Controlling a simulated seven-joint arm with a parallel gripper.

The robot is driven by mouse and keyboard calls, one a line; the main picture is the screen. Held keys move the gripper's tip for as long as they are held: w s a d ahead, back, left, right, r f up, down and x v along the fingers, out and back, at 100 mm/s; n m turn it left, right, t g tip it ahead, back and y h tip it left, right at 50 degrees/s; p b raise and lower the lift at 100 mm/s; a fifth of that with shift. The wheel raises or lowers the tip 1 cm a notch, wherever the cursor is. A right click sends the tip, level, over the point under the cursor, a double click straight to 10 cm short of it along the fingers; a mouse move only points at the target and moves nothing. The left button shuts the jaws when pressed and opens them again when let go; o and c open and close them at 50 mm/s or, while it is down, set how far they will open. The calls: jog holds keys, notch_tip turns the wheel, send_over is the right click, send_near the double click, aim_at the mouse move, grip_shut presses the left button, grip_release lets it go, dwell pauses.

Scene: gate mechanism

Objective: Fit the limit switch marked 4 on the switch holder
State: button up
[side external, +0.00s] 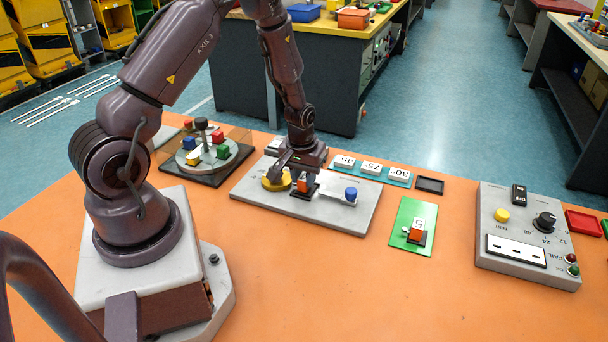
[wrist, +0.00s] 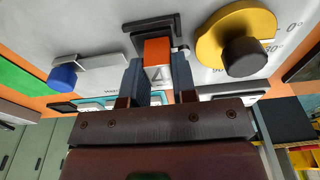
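The limit switch (wrist: 157,52) has an orange top and a pale face with a dark mark, seen upside down, that looks like a 4. My gripper (wrist: 158,88) is shut on it, one dark finger on each side. The switch is at the black switch holder (wrist: 181,27), whose bracket shows behind and beside it. I cannot tell whether it is fully seated. In the side external view my gripper (side external: 304,183) points down over the grey plate (side external: 335,219), with the orange of the switch (side external: 302,186) between the fingers.
A yellow dial (side external: 274,183) and a blue knob (side external: 351,193) flank the holder closely. A green card (side external: 424,214) carries a red switch marked 5 (side external: 418,232). Number tiles (side external: 371,168) lie behind; a grey control box (side external: 530,263) stands right. The orange table front is clear.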

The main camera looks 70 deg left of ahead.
jog(key=o, duration=0.5)
notch_tip(320, 180, up, 12)
jog(key=s, duration=0.1)
jog(key=s+d+r+m+t, duration=0.1)
jog(key=s+d+r+m, duration=0.2)
jog(key=d+r, duration=0.3)
jog(key=s+d+r+m+t, duration=0.2)
jog(key=s+d+r+m, duration=0.1)
jog(key=s+d+r, duration=0.2)
jog(key=s+d+r+m+t+h, duration=0.1)
jog(key=s+d+r+m, duration=0.2)
jog(key=s+d+r, duration=0.2)
jog(key=shift+d+r+t, duration=0.15)
jog(key=shift+d+r, duration=0.3)
jog(key=shift+r, duration=0.35)
jog(key=shift+d+r+t, duration=0.15)
jog(key=shift+d+r, duration=0.3)
jog(key=shift+r, duration=0.35)
